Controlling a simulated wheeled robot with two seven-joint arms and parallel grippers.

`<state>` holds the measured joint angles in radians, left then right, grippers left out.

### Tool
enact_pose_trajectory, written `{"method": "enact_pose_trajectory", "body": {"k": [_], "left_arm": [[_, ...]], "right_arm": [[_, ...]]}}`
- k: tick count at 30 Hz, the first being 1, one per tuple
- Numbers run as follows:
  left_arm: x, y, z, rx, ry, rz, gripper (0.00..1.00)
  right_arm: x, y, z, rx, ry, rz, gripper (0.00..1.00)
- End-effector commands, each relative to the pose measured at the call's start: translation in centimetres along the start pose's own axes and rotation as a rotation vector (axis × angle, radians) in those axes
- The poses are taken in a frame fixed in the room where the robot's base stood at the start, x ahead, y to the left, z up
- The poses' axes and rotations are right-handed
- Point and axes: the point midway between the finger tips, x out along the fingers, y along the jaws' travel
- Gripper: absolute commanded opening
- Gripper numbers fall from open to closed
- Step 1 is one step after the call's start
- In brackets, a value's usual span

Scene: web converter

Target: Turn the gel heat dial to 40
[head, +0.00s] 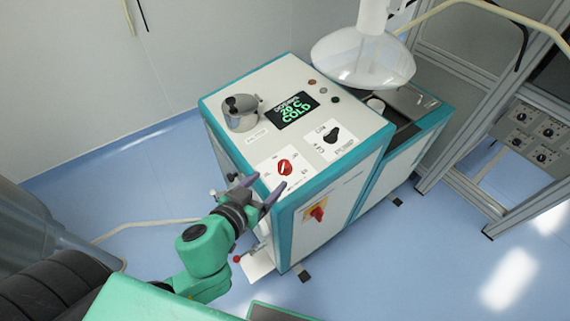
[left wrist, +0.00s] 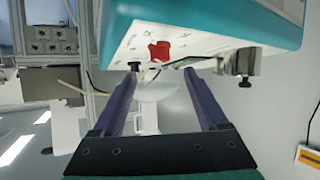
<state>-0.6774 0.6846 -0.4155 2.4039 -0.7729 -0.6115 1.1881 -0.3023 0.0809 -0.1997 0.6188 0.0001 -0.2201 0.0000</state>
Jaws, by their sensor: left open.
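The gel heat dial is most likely the red knob (head: 285,167) on a white scale plate on the machine's top panel; the plate's numbers are too small to read. The display (head: 293,108) shows 20 C and COLD in green. My left gripper (head: 262,190) is at the panel's front edge, its two fingers spread and apart from the red knob. In the left wrist view the red knob (left wrist: 159,51) stands beyond the open fingers (left wrist: 165,85), with nothing between them. My right gripper is not in view.
A black knob (head: 331,134) sits right of the red one, and a metal pot (head: 240,113) stands at the panel's back left. A red-and-yellow switch (head: 316,213) is on the side face. A white dome (head: 362,60) hangs at the back right.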

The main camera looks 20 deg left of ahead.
Motion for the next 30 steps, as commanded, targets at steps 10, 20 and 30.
{"method": "enact_pose_trajectory", "body": {"k": [10, 20, 30], "left_arm": [[7.3, 0.0, -0.6, 0.002, 0.003, -0.002, 0.76], [9.8, 0.0, -0.2, -0.001, 0.000, 0.000, 0.76], [9.8, 0.0, -0.2, 0.000, 0.000, 0.000, 0.00]], "right_arm": [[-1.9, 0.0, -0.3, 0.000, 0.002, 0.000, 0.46], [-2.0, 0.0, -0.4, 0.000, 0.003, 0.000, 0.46], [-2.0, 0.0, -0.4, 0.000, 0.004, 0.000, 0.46]]}}
